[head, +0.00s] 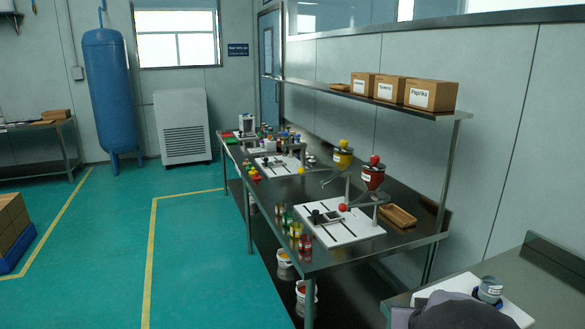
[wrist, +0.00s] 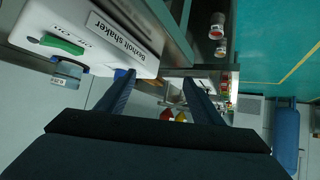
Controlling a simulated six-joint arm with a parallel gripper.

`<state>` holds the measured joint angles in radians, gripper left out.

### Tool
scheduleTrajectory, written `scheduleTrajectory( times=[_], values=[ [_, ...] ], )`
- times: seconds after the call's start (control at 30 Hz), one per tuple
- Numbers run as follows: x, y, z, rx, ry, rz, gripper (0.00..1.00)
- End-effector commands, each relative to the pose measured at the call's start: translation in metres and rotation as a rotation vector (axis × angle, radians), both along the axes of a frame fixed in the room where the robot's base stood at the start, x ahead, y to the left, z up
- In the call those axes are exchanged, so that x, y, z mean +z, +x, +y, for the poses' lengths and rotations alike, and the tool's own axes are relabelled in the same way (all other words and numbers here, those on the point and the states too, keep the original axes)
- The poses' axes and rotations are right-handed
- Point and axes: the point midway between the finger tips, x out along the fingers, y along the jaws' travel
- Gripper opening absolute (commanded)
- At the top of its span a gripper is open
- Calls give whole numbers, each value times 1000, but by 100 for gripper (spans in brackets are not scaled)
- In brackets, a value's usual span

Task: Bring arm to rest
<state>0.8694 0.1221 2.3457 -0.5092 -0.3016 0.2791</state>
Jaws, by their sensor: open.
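My gripper (wrist: 160,95) is open in the wrist view, with its two dark blue fingers apart. Nothing is held between them; only distant benches and red and yellow vessels show through the gap.
A long steel bench (head: 320,262) carries white boards, small bottles, a red-topped vessel (head: 373,174) and a wooden tray (head: 398,216). Cartons (head: 430,95) sit on the shelf above. White buckets (head: 305,298) are underneath. The green floor (head: 190,260) at left is largely clear.

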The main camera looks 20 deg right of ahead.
Motion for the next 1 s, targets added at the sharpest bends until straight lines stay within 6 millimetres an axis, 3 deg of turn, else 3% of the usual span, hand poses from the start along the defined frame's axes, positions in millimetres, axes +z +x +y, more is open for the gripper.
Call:
scheduleTrajectory(
  times=[0.03, 0.1, 0.23, 0.4, 0.5, 0.7, 1.0],
  values=[
    [2, 10, 31, 41, 29, 54, 61],
    [-6, 13, 71, 89, 75, 145, 61],
    [-17, 4, 152, 194, 158, 324, 61],
    [-26, -36, 250, 347, 254, 564, 61],
    [-28, -65, 292, 424, 299, 685, 61],
    [-27, -110, 339, 520, 354, 844, 61],
    [-27, -123, 349, 545, 370, 888, 61]
  ],
)
